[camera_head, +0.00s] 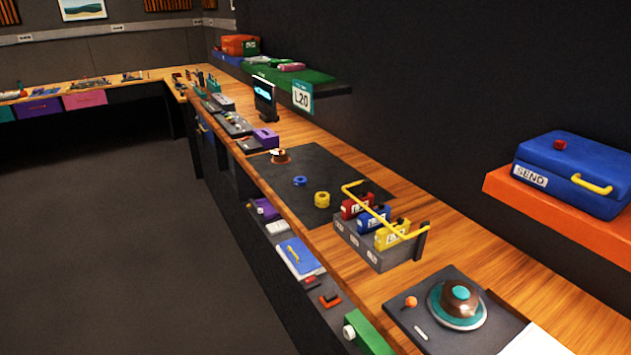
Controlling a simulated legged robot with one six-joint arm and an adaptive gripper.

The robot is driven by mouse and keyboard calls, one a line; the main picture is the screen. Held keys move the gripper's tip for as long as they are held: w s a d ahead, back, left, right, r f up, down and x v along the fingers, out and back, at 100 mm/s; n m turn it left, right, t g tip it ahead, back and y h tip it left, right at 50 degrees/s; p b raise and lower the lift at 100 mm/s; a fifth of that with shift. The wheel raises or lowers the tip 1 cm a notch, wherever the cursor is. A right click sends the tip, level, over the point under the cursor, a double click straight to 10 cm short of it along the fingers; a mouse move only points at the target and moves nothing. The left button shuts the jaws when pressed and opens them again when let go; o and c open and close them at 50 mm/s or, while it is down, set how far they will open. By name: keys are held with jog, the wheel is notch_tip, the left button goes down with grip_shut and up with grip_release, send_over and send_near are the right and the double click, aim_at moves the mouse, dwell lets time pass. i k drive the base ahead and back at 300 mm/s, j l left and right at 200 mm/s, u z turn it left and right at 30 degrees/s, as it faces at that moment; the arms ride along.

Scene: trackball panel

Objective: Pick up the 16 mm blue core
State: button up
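A small blue ring-shaped piece (300,181) lies on the dark mat (335,165) on the wooden bench. It looks like the blue core, but no size marking can be read on it. A yellow ring-shaped piece (322,199) stands close to its right and nearer to me, apart from it. A small brown and white round piece (279,156) sits at the mat's far left edge. My gripper is not in this view.
A grey carrier (372,250) with a raised yellow handle holds red, blue and yellow labelled boxes, right of the mat. A trackball panel (445,290) lies nearer. A blue SEND case (570,172) rests on an orange shelf (540,215). The floor (130,240) is clear.

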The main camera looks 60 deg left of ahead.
aim_at(298, 180)
jog(key=k+j+u, duration=0.2)
jog(key=k, duration=0.15)
jog(key=k+u, duration=0.2)
jog(key=k, duration=0.15)
jog(key=u, duration=1.5)
jog(key=i+u, duration=0.1)
jog(key=i+j+z, duration=0.2)
jog(key=i+j, duration=1.3)
jog(key=i, duration=0.15)
jog(key=i+j+z, duration=0.1)
jog(key=i+j, duration=0.25)
jog(key=i, duration=0.25)
jog(key=i+j, duration=0.4)
jog(key=i, duration=0.15)
